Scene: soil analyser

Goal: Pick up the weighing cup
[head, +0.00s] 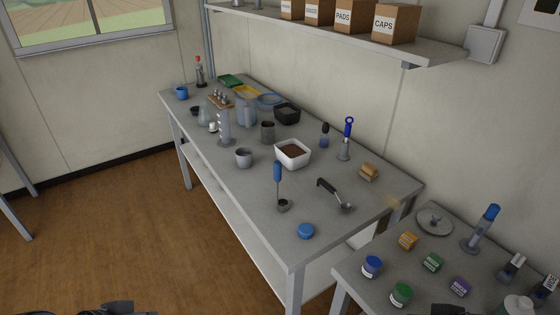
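I cannot tell for sure which vessel is the weighing cup. A small dark metal cup (283,206) stands near the front of the long grey table, just below a blue-handled tool (278,173); whether they touch is unclear. A wider grey cup (244,158) stands further back, left of a white soil tub (292,154). A dark part of my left gripper (115,307) shows at the bottom left edge, and a dark part of my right gripper (440,310) at the bottom right edge. Both are far from the cups and mostly cut off, so their fingers cannot be judged.
A blue lid (306,231) and a black-handled scoop (335,194) lie near the table's front. Cylinders, beakers and trays crowd the back. A side table (345,272) at right holds several jars and small blocks. A shelf (350,36) with boxes hangs above.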

